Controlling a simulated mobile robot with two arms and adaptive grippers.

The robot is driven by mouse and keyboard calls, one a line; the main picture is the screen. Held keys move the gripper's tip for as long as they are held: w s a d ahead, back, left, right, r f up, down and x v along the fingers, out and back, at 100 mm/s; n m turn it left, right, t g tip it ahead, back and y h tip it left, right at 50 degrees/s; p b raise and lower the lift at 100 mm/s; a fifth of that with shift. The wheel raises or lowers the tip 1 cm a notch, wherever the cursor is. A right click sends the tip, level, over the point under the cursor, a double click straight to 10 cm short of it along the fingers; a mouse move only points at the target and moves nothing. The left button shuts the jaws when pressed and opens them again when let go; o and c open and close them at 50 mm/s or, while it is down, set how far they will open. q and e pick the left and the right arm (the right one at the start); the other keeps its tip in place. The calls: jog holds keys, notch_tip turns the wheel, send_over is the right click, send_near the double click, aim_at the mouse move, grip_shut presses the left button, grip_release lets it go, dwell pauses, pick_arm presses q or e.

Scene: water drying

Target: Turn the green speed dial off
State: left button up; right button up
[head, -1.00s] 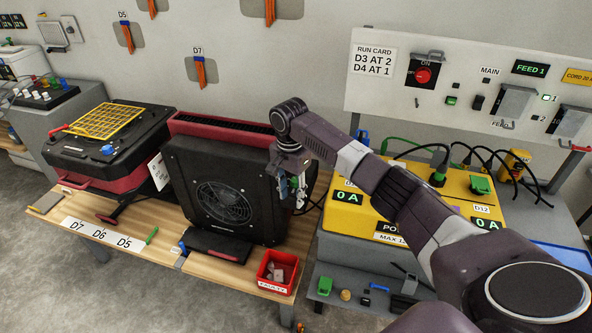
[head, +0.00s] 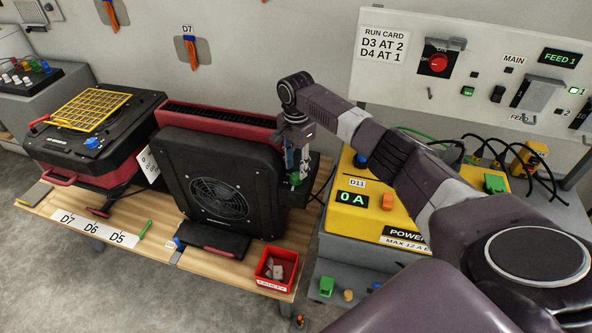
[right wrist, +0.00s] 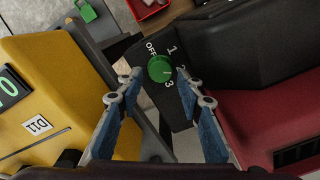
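The green speed dial (right wrist: 159,68) sits on the black side panel of the red and black fan unit (head: 219,196). OFF, 1 and 3 are legible around it in the right wrist view; where it points is hard to tell. The dial also shows small in the head view (head: 295,179), just under my right gripper (head: 298,160). In the right wrist view the fingers of this gripper (right wrist: 158,76) are apart, one on each side of the dial, with a gap showing on both sides. My left gripper is out of view.
The yellow power box (head: 348,215), labelled D11 and reading 0 A, stands close to the right of the fan unit. A red bin (head: 266,281) sits at the bench's front edge. A second unit with a yellow grille (head: 97,113) stands left.

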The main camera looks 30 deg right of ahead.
aim_at(296, 176)
notch_tip(296, 176, down, 2)
jog(key=shift+f, duration=0.55)
jog(key=c, duration=0.9)
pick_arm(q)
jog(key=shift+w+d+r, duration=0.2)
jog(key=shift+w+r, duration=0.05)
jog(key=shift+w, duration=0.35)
